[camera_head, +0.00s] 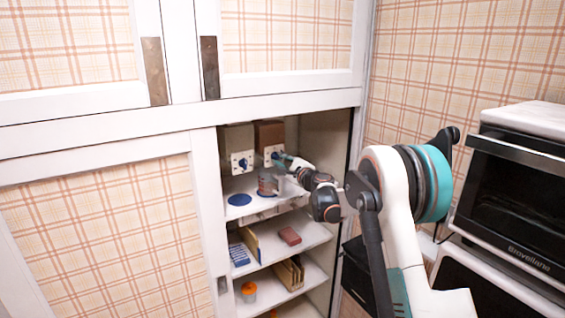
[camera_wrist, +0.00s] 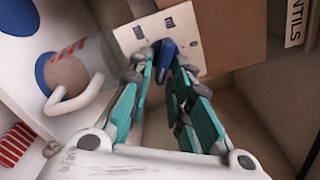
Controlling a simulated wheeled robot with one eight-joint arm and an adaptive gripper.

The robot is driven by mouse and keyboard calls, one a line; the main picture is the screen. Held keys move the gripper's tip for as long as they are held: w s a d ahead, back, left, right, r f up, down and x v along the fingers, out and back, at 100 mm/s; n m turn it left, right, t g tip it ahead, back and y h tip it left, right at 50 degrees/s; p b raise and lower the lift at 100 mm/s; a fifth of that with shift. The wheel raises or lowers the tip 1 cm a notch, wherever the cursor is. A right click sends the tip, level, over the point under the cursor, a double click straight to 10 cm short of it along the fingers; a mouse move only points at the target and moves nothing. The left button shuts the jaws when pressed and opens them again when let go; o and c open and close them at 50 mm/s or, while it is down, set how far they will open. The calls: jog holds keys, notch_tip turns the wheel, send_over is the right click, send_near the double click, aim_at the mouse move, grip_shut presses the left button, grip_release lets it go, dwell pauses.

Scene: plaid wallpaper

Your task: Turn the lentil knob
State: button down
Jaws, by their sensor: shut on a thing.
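The blue lentil knob (camera_wrist: 166,52) sits on a pale plate (camera_wrist: 140,36) on the front of a brown dispenser box (camera_wrist: 225,35). A partly cut-off label ending in "NTILS" (camera_wrist: 294,24) shows on the right in the wrist view. In the head view the brown dispenser (camera_head: 269,134) stands at the right of the cabinet's upper compartment. My gripper (camera_wrist: 166,62) is shut on the knob, its teal fingers on either side of it. In the head view my gripper (camera_head: 281,160) reaches the plate and hides part of the knob.
A second, greyish dispenser (camera_head: 236,137) with its own blue knob (camera_head: 243,163) stands to the left. A striped mug (camera_head: 267,185) is below my gripper; its handle (camera_wrist: 78,97) shows beside the fingers. A blue disc (camera_head: 239,199) lies on the shelf. A toaster oven (camera_head: 515,180) is at right.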

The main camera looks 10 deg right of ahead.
jog(key=shift+f, duration=0.1)
jog(key=c, duration=1.7)
grip_release()
jog(key=shift+d, duration=0.1)
jog(key=v, duration=1.2)
